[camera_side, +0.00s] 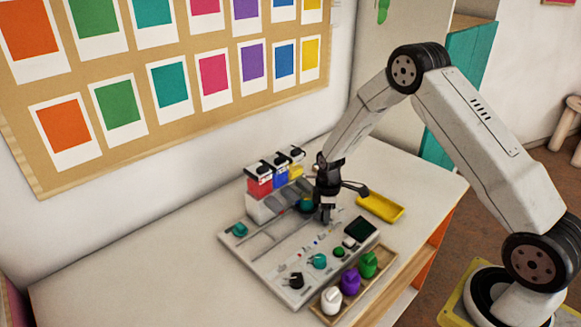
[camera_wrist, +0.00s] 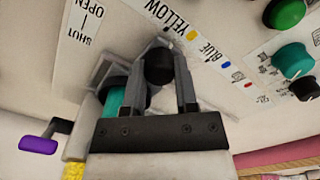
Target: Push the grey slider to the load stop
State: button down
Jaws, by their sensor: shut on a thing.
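My gripper (camera_side: 325,214) is low over the back middle of the grey bead board (camera_side: 265,262) in the side view. In the wrist view my gripper (camera_wrist: 166,48) is shut on a dark rounded knob (camera_wrist: 159,66), one finger on each side. The knob seems to belong to the grey slider, but its body is mostly hidden by the fingers. The knob is close to a printed strip with the words YELLOW and BLUE (camera_wrist: 190,38). A SHUT and OPEN label (camera_wrist: 84,22) lies to the left. I cannot make out the load stop.
Red (camera_side: 259,183), blue and yellow hoppers stand at the board's back. Teal knobs (camera_side: 318,261) and a dark screen (camera_side: 361,229) are on the board. A yellow tray (camera_side: 381,207) lies to the right. A wooden tray (camera_side: 382,272) at the front holds white, purple and green containers.

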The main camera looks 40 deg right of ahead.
jog(key=a, duration=2)
jog(key=shift+a, duration=0.15)
jog(key=shift+c, duration=1.9)
grip_release()
jog(key=shift+a, duration=0.1)
jog(key=shift+r, duration=0.15)
jog(key=shift+r, duration=0.15)
notch_tip(320, 180, up, 7)
jog(key=shift+r, duration=0.15)
